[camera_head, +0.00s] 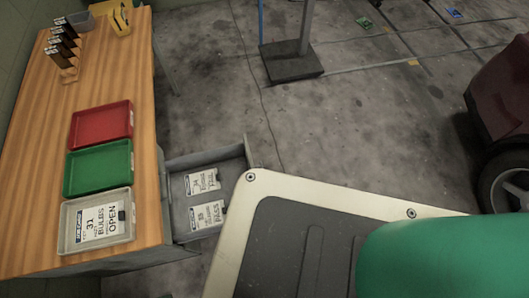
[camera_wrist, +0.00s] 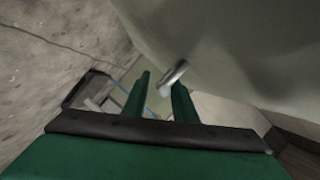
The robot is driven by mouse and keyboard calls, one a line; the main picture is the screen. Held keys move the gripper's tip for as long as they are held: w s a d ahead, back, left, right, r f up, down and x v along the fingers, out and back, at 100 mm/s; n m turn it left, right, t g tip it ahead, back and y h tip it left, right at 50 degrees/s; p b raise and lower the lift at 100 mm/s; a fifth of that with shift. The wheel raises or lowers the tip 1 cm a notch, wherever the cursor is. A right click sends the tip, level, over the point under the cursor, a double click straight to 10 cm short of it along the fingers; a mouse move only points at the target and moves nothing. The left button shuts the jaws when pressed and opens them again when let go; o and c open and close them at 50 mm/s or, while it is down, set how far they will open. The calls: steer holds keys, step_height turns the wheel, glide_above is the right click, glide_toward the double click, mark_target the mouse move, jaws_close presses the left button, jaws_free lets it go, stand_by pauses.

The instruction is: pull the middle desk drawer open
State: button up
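The wooden desk (camera_head: 75,165) stands at the left in the head view. One grey drawer (camera_head: 176,210) sticks out from its right side, with two printed cards (camera_head: 205,182) inside. I cannot tell whether it is the middle one. In the wrist view, my gripper (camera_wrist: 163,84) has its two green fingers apart. A short metal bar (camera_wrist: 174,76), which looks like a handle, lies at the fingertips and partly between them. I cannot tell whether it touches a finger. My gripper is out of sight in the head view.
Red (camera_head: 101,104), green (camera_head: 69,181) and light grey (camera_head: 70,249) trays lie on the desk. A post on a dark base (camera_head: 292,62) stands on the floor. A dark red vehicle (camera_head: 505,95) is at the right. Bare floor (camera_head: 330,120) lies between.

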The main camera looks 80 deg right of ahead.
stand_by(0.3)
steer(key=v, duration=1)
steer(key=shift+s+a, duration=0.25)
steer(key=shift+r, duration=0.1)
